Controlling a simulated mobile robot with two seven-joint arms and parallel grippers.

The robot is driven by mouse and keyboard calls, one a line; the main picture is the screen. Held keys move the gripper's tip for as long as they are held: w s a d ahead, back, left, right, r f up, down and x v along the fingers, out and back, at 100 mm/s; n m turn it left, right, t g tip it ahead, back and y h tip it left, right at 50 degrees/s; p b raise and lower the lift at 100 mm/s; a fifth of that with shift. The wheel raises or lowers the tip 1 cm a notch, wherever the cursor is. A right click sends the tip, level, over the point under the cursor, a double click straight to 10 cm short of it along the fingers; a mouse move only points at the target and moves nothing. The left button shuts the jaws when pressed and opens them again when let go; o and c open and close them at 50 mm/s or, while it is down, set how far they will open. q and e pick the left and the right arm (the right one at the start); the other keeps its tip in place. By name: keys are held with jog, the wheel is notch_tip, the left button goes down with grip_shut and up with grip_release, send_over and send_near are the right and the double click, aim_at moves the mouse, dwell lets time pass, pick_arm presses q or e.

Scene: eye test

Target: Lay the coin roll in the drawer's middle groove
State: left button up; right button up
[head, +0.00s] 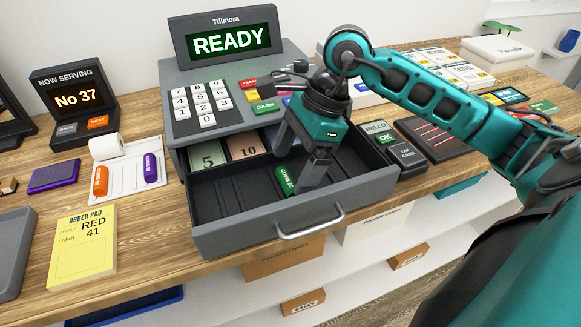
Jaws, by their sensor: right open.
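The cash register's open drawer (262,228) has a dark inside, with dividers and grooves in its front part. A green coin roll (288,181) with white lettering lies in the drawer, near the middle of its width and roughly lengthwise front to back. The dividers beside it are partly hidden, so I cannot tell exactly which groove it is in. My right gripper (298,163) is open and points down into the drawer, its fingers close around the roll's place. I cannot tell whether a finger touches the roll. My left gripper is not in view.
Banknotes marked 5 (208,158) and 10 (248,146) lie in the drawer's back compartments. The register's keypad (200,103) stands behind. A white tray (127,184) with orange and purple rolls and a yellow order pad (83,245) are left. A card reader (405,151) stands right.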

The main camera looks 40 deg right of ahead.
jog(key=v, duration=1)
jog(key=shift+f, duration=0.1)
